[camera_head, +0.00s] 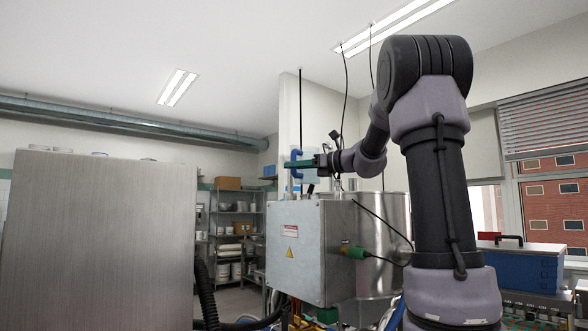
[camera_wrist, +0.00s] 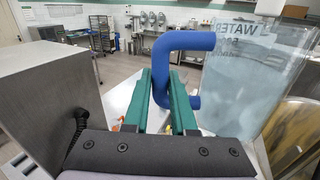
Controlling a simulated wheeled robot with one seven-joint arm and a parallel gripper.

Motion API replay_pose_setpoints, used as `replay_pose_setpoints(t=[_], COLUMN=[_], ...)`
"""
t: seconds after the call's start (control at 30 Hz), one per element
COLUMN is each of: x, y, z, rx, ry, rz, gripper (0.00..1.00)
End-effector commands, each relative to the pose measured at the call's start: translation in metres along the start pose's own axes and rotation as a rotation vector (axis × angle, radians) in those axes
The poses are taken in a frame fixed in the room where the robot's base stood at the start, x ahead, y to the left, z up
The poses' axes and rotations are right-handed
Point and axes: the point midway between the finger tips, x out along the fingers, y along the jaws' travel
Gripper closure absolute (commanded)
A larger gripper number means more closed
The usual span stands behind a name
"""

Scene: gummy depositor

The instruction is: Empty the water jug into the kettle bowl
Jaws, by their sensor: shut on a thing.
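The water jug (camera_wrist: 262,75) is a clear, bluish vessel marked WATER, with a thick blue handle (camera_wrist: 183,42). My gripper (camera_wrist: 172,105) has teal fingers and is shut on this handle. In the head view, my gripper (camera_head: 300,164) holds the jug up above the grey control box; the blue handle (camera_head: 295,155) shows there, and the jug body is small and pale. The water level is hard to make out. The kettle (camera_head: 392,215) is a large shiny steel cylinder behind the box, below and right of the jug. A curved metal surface shows under the jug in the wrist view, probably the kettle bowl (camera_wrist: 283,138).
The grey control box (camera_head: 300,250) with a warning label stands in front of the kettle. A green connector (camera_head: 356,253) and cables stick out of it. A tall steel cabinet (camera_head: 95,245) fills the left. Shelving (camera_head: 236,225) stands behind. A blue case (camera_head: 522,265) is at right.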

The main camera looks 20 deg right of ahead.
Motion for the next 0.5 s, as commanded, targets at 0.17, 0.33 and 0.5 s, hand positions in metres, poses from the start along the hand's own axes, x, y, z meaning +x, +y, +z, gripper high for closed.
replay_pose_setpoints(t=[0.17, 0.33, 0.5], x=[0.000, 0.000, 0.000], y=[-0.005, -0.009, -0.013], z=[0.007, 0.015, 0.022], rx=[0.052, 0.100, 0.147], ry=[0.000, 0.000, 0.000], rz=[-0.001, -0.001, -0.001], gripper=[1.00, 1.00, 1.00])
